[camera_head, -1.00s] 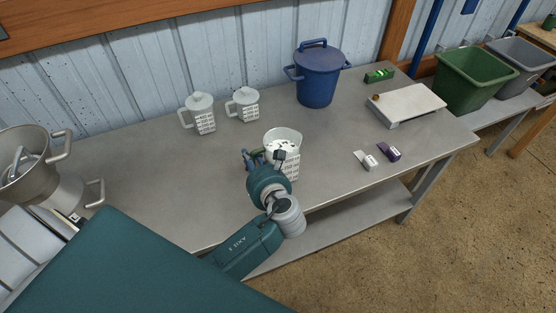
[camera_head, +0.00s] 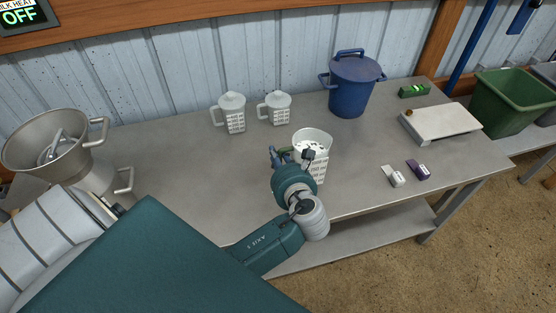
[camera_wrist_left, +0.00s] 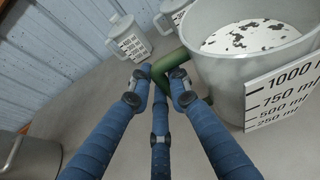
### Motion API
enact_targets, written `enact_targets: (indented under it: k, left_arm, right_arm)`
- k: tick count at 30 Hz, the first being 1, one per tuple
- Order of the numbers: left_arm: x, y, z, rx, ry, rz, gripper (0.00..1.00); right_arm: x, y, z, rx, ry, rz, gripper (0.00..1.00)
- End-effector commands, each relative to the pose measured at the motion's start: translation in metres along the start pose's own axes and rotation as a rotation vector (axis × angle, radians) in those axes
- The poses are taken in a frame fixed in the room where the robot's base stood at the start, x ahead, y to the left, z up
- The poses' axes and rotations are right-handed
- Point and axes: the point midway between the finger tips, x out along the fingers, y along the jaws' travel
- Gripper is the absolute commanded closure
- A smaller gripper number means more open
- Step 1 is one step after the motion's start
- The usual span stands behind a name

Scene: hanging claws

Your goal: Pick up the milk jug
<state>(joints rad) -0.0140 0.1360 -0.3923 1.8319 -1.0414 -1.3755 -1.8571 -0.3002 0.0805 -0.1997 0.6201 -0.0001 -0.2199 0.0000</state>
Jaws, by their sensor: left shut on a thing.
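The milk jug (camera_head: 321,164) is a pale, open-topped jug with a printed measuring scale and a green handle. It looks upright on the grey table; I cannot tell whether its base touches. In the left wrist view the jug (camera_wrist_left: 222,72) fills the upper right, with white, black-specked contents inside. My left gripper (camera_head: 275,156), with blue fingers, is at the jug's left side. In the wrist view its fingertips (camera_wrist_left: 160,77) are closed at the green handle (camera_wrist_left: 184,62). My arm hides part of the jug in the head view. My right gripper is out of view.
Two lidded measuring jugs (camera_head: 234,118) (camera_head: 278,110) stand behind. A blue lidded pot (camera_head: 352,95) and a white slab (camera_head: 443,120) are at the right. White (camera_head: 394,178) and purple (camera_head: 418,169) blocks lie near the front edge. A metal pot (camera_head: 40,155) stands left.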

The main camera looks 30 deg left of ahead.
Motion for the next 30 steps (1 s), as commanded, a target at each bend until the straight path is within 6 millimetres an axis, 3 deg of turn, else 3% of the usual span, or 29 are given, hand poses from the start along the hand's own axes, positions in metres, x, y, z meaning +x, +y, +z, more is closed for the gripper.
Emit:
enact_targets:
  k: [1,18,30]
  left_arm:
    - [-0.002,-0.001,0.011,-0.010,-0.008,-0.002,1.00]
    - [-0.027,-0.001,0.078,-0.012,-0.009,-0.003,1.00]
    - [-0.042,-0.001,0.118,-0.010,-0.009,-0.002,1.00]
  right_arm:
    - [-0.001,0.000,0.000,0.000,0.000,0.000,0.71]
    - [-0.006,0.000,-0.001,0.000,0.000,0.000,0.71]
    - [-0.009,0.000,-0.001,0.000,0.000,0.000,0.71]
